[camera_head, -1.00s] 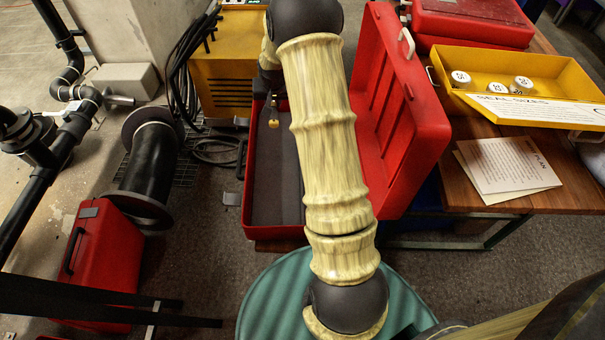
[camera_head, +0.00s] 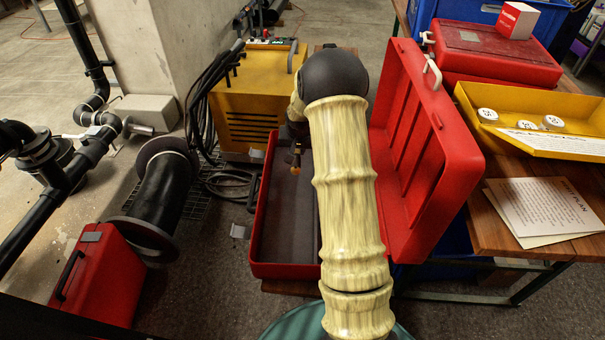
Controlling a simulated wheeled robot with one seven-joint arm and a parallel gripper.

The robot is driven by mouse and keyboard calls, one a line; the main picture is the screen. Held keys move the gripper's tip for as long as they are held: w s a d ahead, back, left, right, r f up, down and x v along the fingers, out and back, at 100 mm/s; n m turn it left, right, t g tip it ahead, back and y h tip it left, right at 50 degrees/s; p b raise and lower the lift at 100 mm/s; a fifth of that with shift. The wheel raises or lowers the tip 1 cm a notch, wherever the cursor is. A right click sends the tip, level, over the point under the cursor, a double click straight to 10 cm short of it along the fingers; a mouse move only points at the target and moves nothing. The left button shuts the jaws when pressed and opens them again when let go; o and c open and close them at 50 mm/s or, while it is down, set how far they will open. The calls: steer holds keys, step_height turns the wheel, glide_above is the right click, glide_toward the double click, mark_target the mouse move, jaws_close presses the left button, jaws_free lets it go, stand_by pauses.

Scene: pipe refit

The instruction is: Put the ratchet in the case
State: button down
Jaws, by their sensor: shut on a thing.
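The open red case (camera_head: 283,270) lies in the middle, with a dark grey lined floor and its lid (camera_head: 437,190) standing up on the right. My gripper (camera_head: 296,158) is over the far part of the case, mostly hidden behind my pale arm. Only a small dark part with a brass-coloured tip shows below it. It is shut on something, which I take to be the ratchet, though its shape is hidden. The visible left part of the case floor looks empty. The right part is covered by my arm.
A yellow welder-like machine (camera_head: 250,108) with black cables stands behind the case. A closed red case (camera_head: 100,275) and a black flanged pipe (camera_head: 160,195) are at left. On the wooden table (camera_head: 500,235) at right are a yellow tray (camera_head: 570,140) of white caps and a paper (camera_head: 545,208).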

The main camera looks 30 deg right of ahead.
steer(key=shift+f, duration=0.45)
steer(key=shift+f+b, duration=0.9)
steer(key=shift+f, duration=1.6)
steer(key=shift+f, duration=0.6)
steer(key=c, duration=1.3)
jaws_free()
steer(key=shift+r, duration=0.3)
steer(key=p+v, duration=0.3)
steer(key=v, duration=0.9)
steer(key=shift+r, duration=0.35)
